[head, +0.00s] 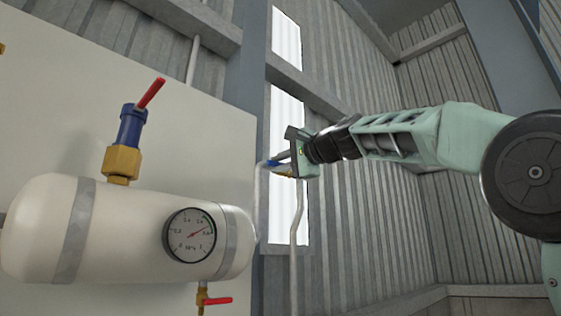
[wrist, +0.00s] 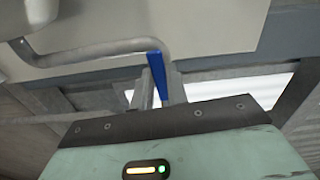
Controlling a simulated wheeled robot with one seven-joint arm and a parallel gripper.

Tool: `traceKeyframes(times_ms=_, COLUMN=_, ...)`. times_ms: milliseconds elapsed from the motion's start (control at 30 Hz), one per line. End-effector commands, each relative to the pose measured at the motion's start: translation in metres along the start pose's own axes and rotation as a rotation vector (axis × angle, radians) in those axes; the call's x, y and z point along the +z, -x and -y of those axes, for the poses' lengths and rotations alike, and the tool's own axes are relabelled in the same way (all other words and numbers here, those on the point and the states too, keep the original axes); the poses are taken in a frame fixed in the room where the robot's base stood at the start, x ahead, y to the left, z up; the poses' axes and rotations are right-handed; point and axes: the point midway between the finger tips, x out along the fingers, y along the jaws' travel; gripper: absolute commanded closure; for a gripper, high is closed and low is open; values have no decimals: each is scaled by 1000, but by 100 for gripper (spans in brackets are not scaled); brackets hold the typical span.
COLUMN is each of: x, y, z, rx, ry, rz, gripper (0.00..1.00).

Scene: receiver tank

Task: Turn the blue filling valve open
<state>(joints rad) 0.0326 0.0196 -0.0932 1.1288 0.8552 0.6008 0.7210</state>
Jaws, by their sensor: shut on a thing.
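The blue filling valve's handle (head: 271,163) shows as a small blue piece at the tip of my gripper (head: 278,163), to the right of the tank. In the wrist view the blue handle (wrist: 157,75) is a flat lever standing between the two fingers of my gripper (wrist: 160,88). The gripper is shut on this lever. A bit of yellow brass (head: 286,174) shows just below the fingers in the head view. The rest of the valve body is hidden by the gripper.
A cream receiver tank (head: 125,235) with a pressure gauge (head: 190,235) stands at left. On top is a blue and brass valve with a red lever (head: 151,93). A red-handled drain valve (head: 217,301) hangs below. A grey pipe (head: 297,215) runs down near my gripper.

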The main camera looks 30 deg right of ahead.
Motion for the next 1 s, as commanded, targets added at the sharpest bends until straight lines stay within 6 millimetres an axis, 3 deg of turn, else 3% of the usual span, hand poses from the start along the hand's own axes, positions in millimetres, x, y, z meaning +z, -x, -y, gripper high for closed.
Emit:
traceKeyframes(times_ms=300, x=-1, y=1, z=8, rx=-3, ry=-96, rz=-2, gripper=100)
traceKeyframes(times_ms=767, x=-1, y=1, z=8, rx=-4, ry=-110, rz=-3, gripper=100)
traceKeyframes(times_ms=800, x=-2, y=1, z=8, rx=-4, ry=-110, rz=-3, gripper=79)
traceKeyframes(times_ms=867, x=-1, y=1, z=8, rx=-3, ry=-109, rz=-3, gripper=63)
traceKeyframes(times_ms=1000, x=-1, y=0, z=7, rx=-2, ry=-108, rz=-2, gripper=63)
